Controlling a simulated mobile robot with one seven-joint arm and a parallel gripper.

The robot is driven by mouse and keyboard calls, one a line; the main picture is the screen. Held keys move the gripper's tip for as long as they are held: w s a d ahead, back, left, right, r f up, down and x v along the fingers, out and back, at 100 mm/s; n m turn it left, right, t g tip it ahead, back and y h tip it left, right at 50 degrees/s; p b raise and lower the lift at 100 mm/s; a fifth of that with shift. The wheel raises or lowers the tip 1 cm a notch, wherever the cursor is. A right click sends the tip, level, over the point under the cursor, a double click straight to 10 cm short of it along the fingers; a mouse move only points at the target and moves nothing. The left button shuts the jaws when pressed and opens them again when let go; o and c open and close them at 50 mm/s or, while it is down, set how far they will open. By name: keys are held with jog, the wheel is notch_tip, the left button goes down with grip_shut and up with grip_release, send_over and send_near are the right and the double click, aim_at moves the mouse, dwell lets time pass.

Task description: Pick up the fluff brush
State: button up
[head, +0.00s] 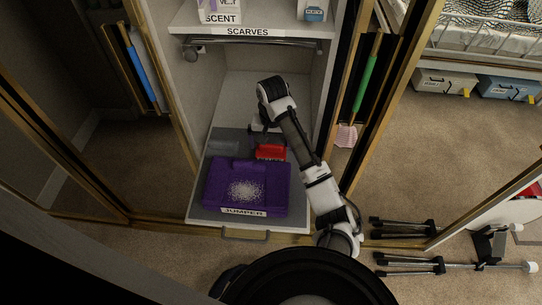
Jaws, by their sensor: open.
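A red brush-like object (270,152), which looks like the fluff brush, lies in the pulled-out drawer at the back edge of a folded purple jumper (220,185). White fluff covers the middle of the jumper. My gripper (264,128) is open and points down just behind the red object. My wrist and arm hide part of the fingers, and I cannot tell whether they touch the red object.
The drawer (297,215) has a "JUMPER" label and a front handle. Cabinet side walls flank it, with a "SCARVES" shelf (250,32) above. Black-and-grey stands (410,262) lie on the floor at lower right.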

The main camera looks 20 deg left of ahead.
jog(key=f, duration=0.1)
jog(key=f+b, duration=0.2)
jog(key=shift+w+a+f, duration=0.1)
jog(key=shift+a+f, duration=0.15)
jog(key=shift+f, duration=0.15)
jog(key=shift+d+f+p, duration=0.1)
jog(key=shift+f+p, duration=0.15)
jog(key=shift+p, duration=0.05)
jog(key=shift+f, duration=0.5)
jog(key=c, duration=0.7)
jog(key=shift+r, duration=0.15)
notch_tip(320, 180, up, 20)
jog(key=p, duration=0.5)
